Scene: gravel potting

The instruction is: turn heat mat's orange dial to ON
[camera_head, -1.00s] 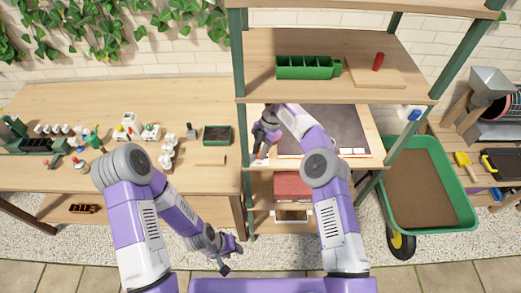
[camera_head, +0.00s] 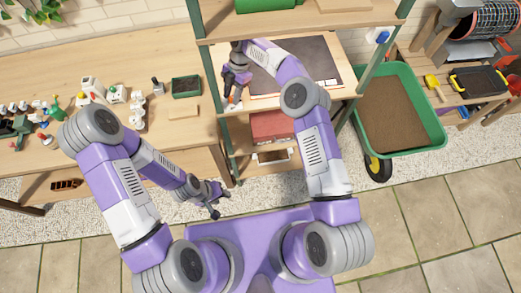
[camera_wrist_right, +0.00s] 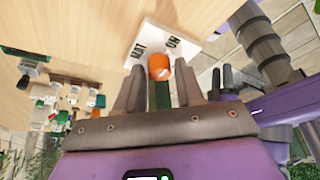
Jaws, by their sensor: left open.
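The orange dial (camera_wrist_right: 159,67) sits on a white plate (camera_wrist_right: 165,42) with the words MAT and ON, on the wooden shelf. A white line on the dial slants toward the ON side. My right gripper (camera_wrist_right: 158,82) is open, with one finger on either side of the dial; contact cannot be told. In the head view, my right gripper (camera_head: 231,94) is at the front left of the shelf, beside the dark heat mat (camera_head: 312,60). My left gripper (camera_head: 217,202) is open and empty, low in front of the workbench.
The shelf's green post (camera_head: 213,80) stands just left of my right gripper. The workbench (camera_head: 60,150) at left holds small pots, bottles and a green tray (camera_head: 186,87). A green wheelbarrow (camera_head: 437,140) stands at right. Paved floor in front is open.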

